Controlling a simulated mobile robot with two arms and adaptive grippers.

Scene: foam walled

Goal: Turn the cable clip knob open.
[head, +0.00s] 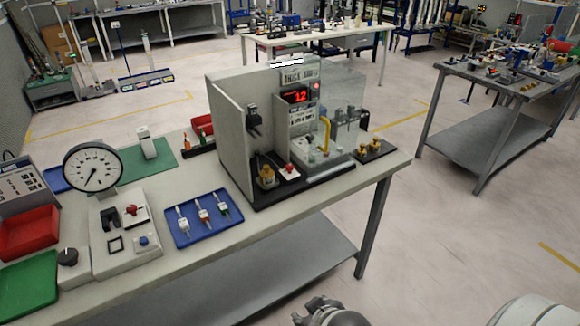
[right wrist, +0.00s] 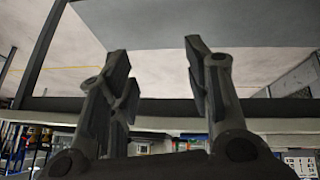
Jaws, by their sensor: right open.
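A grey walled fixture (head: 232,143) stands on the workbench in the head view. A black fitting (head: 253,118) is mounted on its wall. A brass-coloured knob (head: 266,174) and a red knob (head: 289,169) sit low at its front. I cannot tell which of these is the cable clip knob, or how it is turned. My right gripper (right wrist: 160,75) is open, with two dark fingers apart and nothing between them. In the head view, part of what looks like my right arm's end (head: 325,312) shows at the bottom edge, off the bench front. My left gripper is not in view.
A blue tray (head: 180,237) with several small connectors lies left of the fixture. A dial gauge (head: 93,168), red bin (head: 28,238) and green tray (head: 28,290) stand farther left. More brass knobs (head: 368,148) are at the right.

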